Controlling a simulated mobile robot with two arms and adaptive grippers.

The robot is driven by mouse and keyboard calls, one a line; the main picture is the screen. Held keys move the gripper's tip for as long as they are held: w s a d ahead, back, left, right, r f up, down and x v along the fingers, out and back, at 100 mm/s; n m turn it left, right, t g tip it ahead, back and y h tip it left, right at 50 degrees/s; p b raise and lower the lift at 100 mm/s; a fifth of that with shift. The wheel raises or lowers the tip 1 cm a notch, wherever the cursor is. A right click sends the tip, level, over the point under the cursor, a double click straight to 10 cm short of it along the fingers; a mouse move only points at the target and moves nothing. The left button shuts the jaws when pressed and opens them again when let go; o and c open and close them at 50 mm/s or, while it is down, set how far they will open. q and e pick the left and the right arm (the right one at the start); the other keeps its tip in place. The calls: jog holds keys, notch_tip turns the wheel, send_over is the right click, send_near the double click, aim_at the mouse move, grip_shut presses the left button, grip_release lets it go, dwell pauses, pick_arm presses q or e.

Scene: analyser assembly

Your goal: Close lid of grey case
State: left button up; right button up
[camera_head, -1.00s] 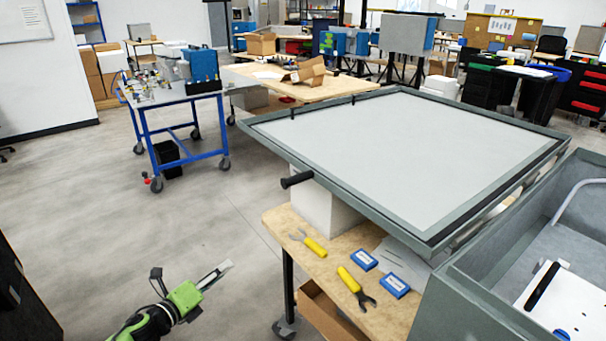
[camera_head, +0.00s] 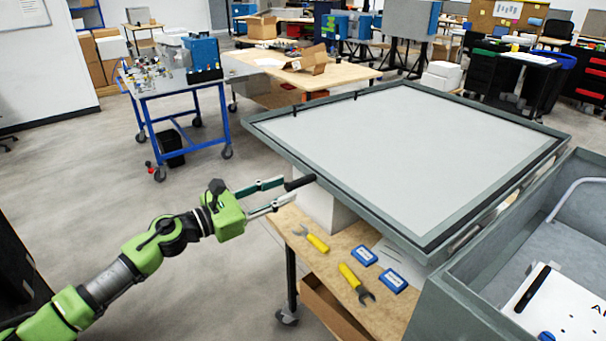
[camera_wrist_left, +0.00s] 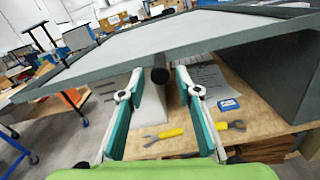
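The grey case (camera_head: 470,290) stands open at the right. Its lid (camera_head: 400,150) is swung out to the left, its pale inner face upward, over the wooden table. A black handle (camera_head: 300,183) sticks out from the lid's near left edge. My left gripper (camera_head: 284,192) is open at this handle. In the left wrist view the handle (camera_wrist_left: 160,75) shows end-on between the two spread fingers of the gripper (camera_wrist_left: 158,88), with gaps on both sides. The lid's edge (camera_wrist_left: 215,48) runs across above the fingers. My right gripper is in neither view.
The wooden table (camera_head: 325,262) under the lid bears two yellow-handled wrenches (camera_head: 316,242) (camera_head: 350,277) and blue boxes (camera_head: 363,256) (camera_head: 392,281). A white block (camera_head: 325,208) stands beneath the lid. A blue cart (camera_head: 185,93) stands farther back.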

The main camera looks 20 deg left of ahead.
aim_at(314, 176)
pick_arm(q)
jog(key=p+x, duration=0.2)
jog(key=x, duration=0.4)
jog(key=shift+w+d, duration=0.3)
jog(key=shift+w, duration=0.1)
grip_shut()
